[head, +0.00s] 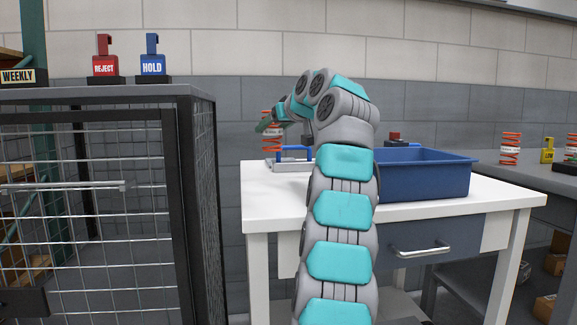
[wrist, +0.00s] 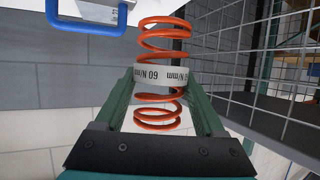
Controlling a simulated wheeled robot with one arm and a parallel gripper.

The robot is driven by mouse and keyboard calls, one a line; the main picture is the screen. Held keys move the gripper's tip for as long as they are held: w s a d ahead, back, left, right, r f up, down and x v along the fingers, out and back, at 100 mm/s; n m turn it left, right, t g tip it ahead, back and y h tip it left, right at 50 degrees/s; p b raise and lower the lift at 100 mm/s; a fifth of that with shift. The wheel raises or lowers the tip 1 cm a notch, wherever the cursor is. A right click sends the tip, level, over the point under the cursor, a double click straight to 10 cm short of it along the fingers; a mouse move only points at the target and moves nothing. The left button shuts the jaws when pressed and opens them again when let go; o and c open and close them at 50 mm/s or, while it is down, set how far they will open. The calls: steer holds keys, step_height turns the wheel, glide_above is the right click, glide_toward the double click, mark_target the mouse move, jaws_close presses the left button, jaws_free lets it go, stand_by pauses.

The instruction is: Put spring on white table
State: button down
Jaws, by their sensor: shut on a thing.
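An orange coil spring (wrist: 161,42) with a pale band marked 60 N/mm stands between the green fingers of my gripper (wrist: 162,77) in the wrist view. The fingers are shut on it at the band. In the head view the spring (head: 271,144) shows at the back left of the white table (head: 268,207), beside a blue-handled fixture (head: 291,155). My gripper (head: 267,124) reaches it from the left there and is small and partly hidden. I cannot tell whether the spring's lower end touches anything.
A blue bin (head: 425,182) stands on the white table's right. A wire cage (head: 100,200) with REJECT (head: 105,63) and HOLD (head: 152,63) markers on top is at left. Another orange spring (head: 510,148) and a yellow LOW tag (head: 547,152) stand on the grey bench at right.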

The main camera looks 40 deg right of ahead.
mark_target(277, 136)
step_height(277, 136, down, 3)
steer(key=shift+f+b, duration=0.2)
steer(key=shift+b, duration=0.9)
steer(key=shift+f+b, duration=0.8)
steer(key=shift+f, duration=1.45)
steer(key=shift+f, duration=0.2)
jaws_free()
steer(key=shift+r, duration=0.2)
steer(key=v, duration=1.2)
